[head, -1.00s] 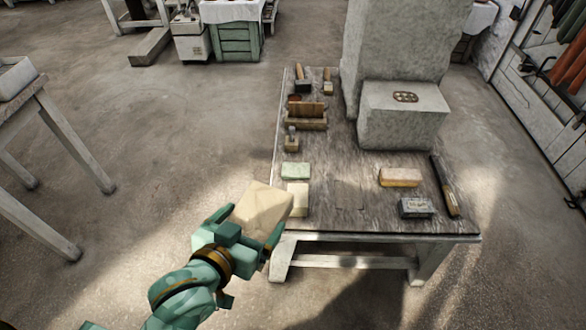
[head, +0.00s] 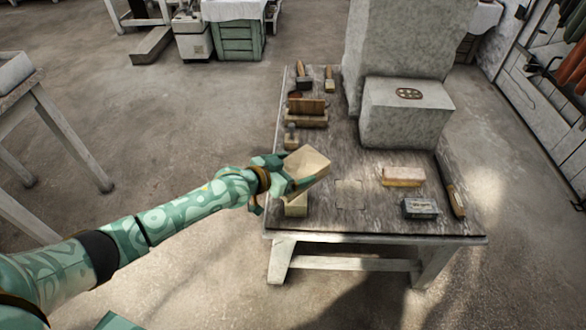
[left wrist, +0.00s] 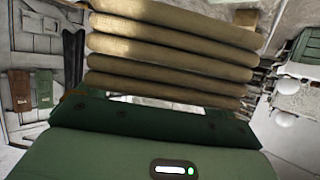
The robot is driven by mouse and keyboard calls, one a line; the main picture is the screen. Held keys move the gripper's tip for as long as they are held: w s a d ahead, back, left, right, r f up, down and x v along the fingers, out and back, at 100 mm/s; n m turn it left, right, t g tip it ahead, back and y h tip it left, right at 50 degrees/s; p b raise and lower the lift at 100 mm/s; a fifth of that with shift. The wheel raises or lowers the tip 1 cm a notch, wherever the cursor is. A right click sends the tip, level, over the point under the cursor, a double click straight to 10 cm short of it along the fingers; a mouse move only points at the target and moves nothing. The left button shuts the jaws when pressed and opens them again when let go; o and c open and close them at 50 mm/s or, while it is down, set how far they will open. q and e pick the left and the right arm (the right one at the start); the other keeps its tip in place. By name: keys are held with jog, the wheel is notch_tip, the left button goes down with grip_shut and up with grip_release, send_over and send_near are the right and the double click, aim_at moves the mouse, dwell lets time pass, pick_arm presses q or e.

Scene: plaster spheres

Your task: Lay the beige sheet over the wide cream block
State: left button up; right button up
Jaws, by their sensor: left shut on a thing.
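My left gripper (head: 285,179) is shut on the beige sheet (head: 308,163) and holds it above the left part of the worktable. In the left wrist view the sheet (left wrist: 172,58) shows as several thick parallel folds. A wide block (head: 403,175) with a cream top and orange-tan side lies flat on the table, to the right of the sheet and apart from it. A smaller, squarer cream block (head: 296,207) lies below my left gripper, partly hidden by it. My right gripper is not in view.
The worktable (head: 340,219) has a faint square outline near its middle. A dark grey box (head: 420,208) and a long dark tool (head: 450,187) lie at the right. Brushes and wooden tools (head: 307,106) line the left edge. A big grey stone block (head: 405,115) stands behind.

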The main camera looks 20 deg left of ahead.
pick_arm(q)
jog(key=shift+r, duration=0.1)
jog(key=shift+s+p, duration=0.15)
jog(key=shift+p, duration=0.2)
notch_tip(320, 180, down, 6)
jog(key=b, duration=0.4)
jog(key=shift+r, duration=0.1)
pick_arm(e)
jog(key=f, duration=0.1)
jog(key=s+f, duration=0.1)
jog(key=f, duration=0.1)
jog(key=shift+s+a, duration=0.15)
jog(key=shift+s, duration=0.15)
pick_arm(q)
jog(key=shift+r, duration=0.1)
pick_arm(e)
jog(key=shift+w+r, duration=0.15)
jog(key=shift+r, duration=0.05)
pick_arm(q)
jog(key=shift+f, duration=0.75)
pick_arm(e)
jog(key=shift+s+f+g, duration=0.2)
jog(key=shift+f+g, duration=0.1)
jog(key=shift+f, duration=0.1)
pick_arm(q)
jog(key=o, duration=0.9)
jog(key=shift+s, duration=0.1)
